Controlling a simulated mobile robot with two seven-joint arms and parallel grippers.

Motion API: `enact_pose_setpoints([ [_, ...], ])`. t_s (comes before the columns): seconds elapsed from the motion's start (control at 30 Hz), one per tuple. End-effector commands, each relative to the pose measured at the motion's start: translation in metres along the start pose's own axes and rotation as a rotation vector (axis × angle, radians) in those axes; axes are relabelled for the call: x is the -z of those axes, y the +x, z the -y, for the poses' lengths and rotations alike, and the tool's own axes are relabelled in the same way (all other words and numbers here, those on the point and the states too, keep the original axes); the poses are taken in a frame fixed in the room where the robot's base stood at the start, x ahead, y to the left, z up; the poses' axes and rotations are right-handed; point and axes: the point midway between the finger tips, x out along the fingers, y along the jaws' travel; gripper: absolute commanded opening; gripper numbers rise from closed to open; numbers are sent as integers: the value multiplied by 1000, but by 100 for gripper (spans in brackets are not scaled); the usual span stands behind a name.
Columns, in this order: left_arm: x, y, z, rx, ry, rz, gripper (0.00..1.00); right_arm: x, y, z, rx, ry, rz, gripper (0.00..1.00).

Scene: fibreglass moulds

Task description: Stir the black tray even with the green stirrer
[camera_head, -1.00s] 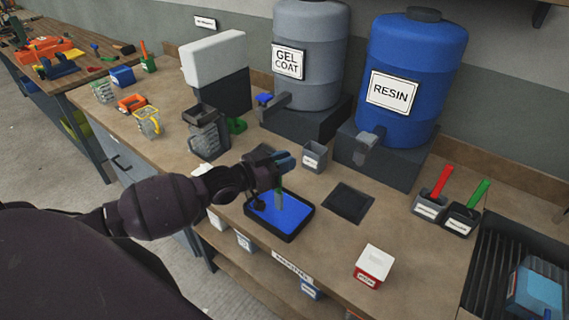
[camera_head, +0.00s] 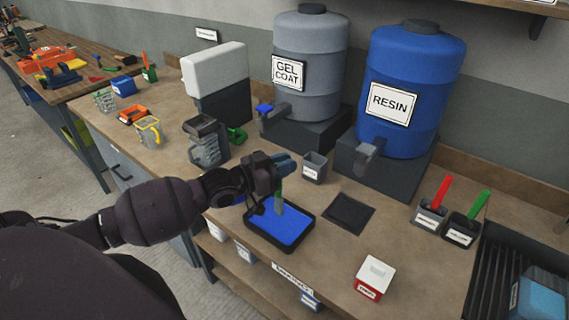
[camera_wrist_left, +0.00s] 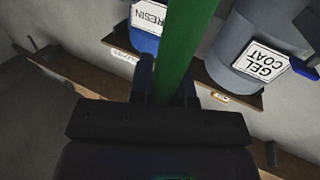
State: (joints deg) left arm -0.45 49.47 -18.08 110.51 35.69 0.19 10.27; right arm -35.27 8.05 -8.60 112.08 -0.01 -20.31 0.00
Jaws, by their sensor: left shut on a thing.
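The black tray (camera_head: 310,221) lies on the bench with an even-looking blue fill in it. My left gripper (camera_head: 283,167) is above the far left part of the tray, shut on the green stirrer (camera_head: 278,198). The stirrer points down, with its lower end at the blue fill; I cannot tell how deep it reaches. In the left wrist view the green stirrer (camera_wrist_left: 184,40) stands between the fingers of my left gripper (camera_wrist_left: 168,85). My right gripper is out of view.
A grey cup (camera_head: 314,167) and a dark square pad (camera_head: 348,212) are beside the tray. Grey gel coat (camera_head: 308,75) and blue resin (camera_head: 412,65) drums stand behind. A red-and-white box (camera_head: 374,278) is front right. Cups with red (camera_head: 441,192) and green (camera_head: 480,203) handles stand right.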

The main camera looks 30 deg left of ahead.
Motion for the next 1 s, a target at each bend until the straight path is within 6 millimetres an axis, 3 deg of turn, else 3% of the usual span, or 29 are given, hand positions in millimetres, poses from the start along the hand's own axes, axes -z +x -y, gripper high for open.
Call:
enact_pose_setpoints([
  [0.17,5,0,0,-1,1,-1,0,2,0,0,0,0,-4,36],
  [0.7,46,0,0,0,1,-1,0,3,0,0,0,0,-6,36],
  [1.0,50,0,0,0,0,-1,0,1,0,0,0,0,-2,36],
])
